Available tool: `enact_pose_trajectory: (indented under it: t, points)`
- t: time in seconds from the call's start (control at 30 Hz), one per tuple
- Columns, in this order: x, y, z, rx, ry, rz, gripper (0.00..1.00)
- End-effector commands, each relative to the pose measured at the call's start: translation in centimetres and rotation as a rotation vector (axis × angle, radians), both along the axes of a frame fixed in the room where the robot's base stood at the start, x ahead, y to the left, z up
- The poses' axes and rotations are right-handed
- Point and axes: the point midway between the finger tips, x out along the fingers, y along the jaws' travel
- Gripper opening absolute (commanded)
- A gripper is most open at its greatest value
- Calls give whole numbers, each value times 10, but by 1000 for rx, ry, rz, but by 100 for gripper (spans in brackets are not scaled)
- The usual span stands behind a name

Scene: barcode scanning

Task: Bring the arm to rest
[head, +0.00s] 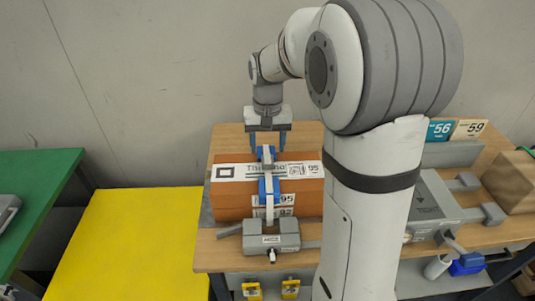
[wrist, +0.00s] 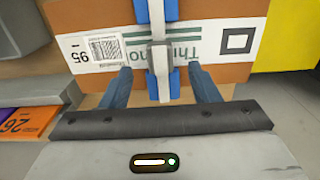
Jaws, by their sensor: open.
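My gripper (head: 268,138) is above the back edge of an orange-brown box (head: 231,206), pointing down. In the wrist view, its two blue fingers (wrist: 162,88) are spread apart. A blue-and-grey bar-shaped tool (head: 268,172) lies across the box top, over its white printed label (head: 300,169). In the wrist view the bar (wrist: 157,50) shows between the fingers, with a gap on either side. I cannot tell from these views how far the fingertips are above it. The box (wrist: 225,75) bears a barcode and the number 95.
The box is on a wooden table (head: 212,262). A grey device (head: 271,238) stands at its front. Right are a grey clamp-like fixture (head: 432,200), number cards 56 (head: 440,130) and 59 (head: 468,129), and a brown parcel (head: 512,182). Left are a yellow surface (head: 125,245) and green table (head: 40,190).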

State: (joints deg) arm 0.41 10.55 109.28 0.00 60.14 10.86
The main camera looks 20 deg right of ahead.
Motion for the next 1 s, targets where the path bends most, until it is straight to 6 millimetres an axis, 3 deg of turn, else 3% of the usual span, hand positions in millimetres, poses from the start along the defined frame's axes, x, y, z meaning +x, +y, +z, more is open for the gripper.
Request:
enact_pose_trajectory:
  t: [0.1, 0.23, 0.67, 0.87, 1.0]
  points:
    - [1, 0, 18, 0, -3, 0, 55]
    - [0, 0, 28, 0, -1, 0, 55]
    - [-2, 1, 31, 0, -2, 3, 55]
    - [-40, 1, 41, -2, -45, 36, 55]
    - [-86, 2, 45, -5, -94, 79, 55]
